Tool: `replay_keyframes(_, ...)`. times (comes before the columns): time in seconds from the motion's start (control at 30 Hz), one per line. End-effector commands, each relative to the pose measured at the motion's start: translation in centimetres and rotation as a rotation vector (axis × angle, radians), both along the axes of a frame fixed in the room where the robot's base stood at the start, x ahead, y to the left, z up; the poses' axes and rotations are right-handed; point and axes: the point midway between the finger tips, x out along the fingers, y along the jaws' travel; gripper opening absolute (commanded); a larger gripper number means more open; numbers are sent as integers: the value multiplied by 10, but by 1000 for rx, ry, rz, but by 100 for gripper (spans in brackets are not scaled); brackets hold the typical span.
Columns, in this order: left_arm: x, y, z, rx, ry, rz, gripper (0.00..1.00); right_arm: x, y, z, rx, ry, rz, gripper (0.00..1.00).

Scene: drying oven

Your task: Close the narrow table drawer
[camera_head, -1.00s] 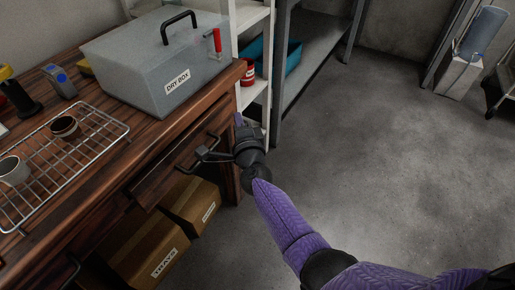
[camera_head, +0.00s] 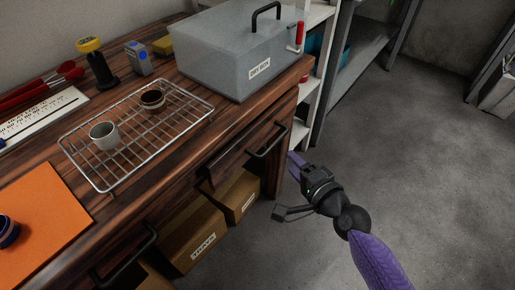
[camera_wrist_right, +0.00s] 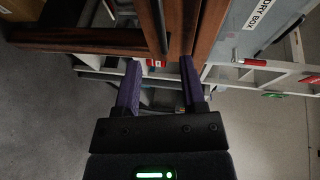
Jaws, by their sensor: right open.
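The narrow drawer (camera_head: 239,156) is in the wooden table's front, below the dry box, with a dark bar handle (camera_head: 268,141). Its front appears to stand slightly proud at the left end; I cannot tell exactly how far. My right gripper (camera_head: 297,165) is open and empty, in front of the table's right end, to the right of the handle and apart from it. In the right wrist view, its two purple fingers (camera_wrist_right: 160,88) are spread with nothing between them. The handle (camera_wrist_right: 157,26) shows there above the fingers. My left gripper is not in view.
The grey dry box (camera_head: 240,55) stands on the tabletop's right end. A wire rack (camera_head: 112,165) holds two cups. Cardboard boxes (camera_head: 190,240) sit beneath the drawer. Another handle (camera_head: 128,255) is at lower left. White and grey shelving stands behind; the floor at right is clear.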

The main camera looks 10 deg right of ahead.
Motion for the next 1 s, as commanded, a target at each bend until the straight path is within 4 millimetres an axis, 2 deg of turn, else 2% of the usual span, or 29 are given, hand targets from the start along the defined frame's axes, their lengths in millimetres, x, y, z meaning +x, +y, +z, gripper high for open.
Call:
replay_keyframes(0.2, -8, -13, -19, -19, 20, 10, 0, 50, 13, -13, 5, -2, -3, 52)
replay_keyframes(0.4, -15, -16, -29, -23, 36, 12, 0, 80, 22, -17, 3, -1, -2, 52)
replay_keyframes(0.53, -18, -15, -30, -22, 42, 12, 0, 87, 24, -16, 2, -2, -2, 52)
replay_keyframes(0.77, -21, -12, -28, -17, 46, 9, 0, 88, 24, -15, 2, -2, -3, 52)
replay_keyframes(1.0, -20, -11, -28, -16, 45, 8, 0, 88, 24, -15, 2, -3, -3, 2)
